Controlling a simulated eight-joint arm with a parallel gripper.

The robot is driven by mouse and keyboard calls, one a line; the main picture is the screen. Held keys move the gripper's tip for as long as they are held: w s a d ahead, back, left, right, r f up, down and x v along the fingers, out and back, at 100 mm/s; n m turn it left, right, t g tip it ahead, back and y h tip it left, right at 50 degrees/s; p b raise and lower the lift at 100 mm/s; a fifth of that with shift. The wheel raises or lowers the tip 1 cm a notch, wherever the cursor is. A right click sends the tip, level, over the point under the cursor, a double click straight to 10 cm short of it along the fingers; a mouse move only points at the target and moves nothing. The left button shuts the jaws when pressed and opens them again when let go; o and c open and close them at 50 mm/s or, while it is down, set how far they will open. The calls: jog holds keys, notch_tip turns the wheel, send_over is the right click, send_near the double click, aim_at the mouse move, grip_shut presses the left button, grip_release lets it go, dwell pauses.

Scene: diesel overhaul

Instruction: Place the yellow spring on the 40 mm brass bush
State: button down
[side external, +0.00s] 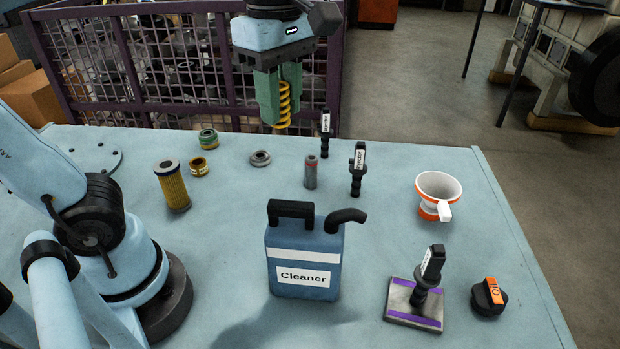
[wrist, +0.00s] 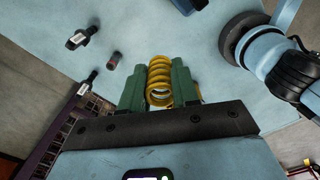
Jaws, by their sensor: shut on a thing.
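My gripper (side external: 281,108) has green jaws shut on the yellow spring (side external: 284,102). It holds the spring upright, high above the far edge of the table. In the wrist view the spring (wrist: 160,78) sits between the two green jaws (wrist: 159,86). A small brass bush (side external: 198,167) with a pale label stands on the table, left of and nearer than the spring. A second ring-shaped part (side external: 208,139), brass with a green band, stands just behind it. The label sizes are too small to read, so I cannot tell which is 40 mm. The wrist view does not clearly show either.
A yellow filter (side external: 173,187) stands left of the brass bush; a grey ring (side external: 260,158) lies to its right. Injectors (side external: 357,170), a grey cylinder (side external: 311,172), a blue Cleaner can (side external: 303,262) and a white-orange funnel (side external: 438,189) also stand on the table. A purple cage (side external: 130,70) is behind.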

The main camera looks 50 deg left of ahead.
jog(key=w+a+n, duration=0.2)
jog(key=a+n, duration=0.3)
jog(key=a, duration=0.6)
jog(key=n, duration=0.5)
send_over(198, 161)
notch_tip(198, 161, down, 18)
jog(key=shift+d+f, duration=0.1)
jog(key=shift+f, duration=2.05)
jog(key=shift+f, duration=0.15)
jog(key=c, duration=0.8)
grip_release()
jog(key=shift+c, duration=0.2)
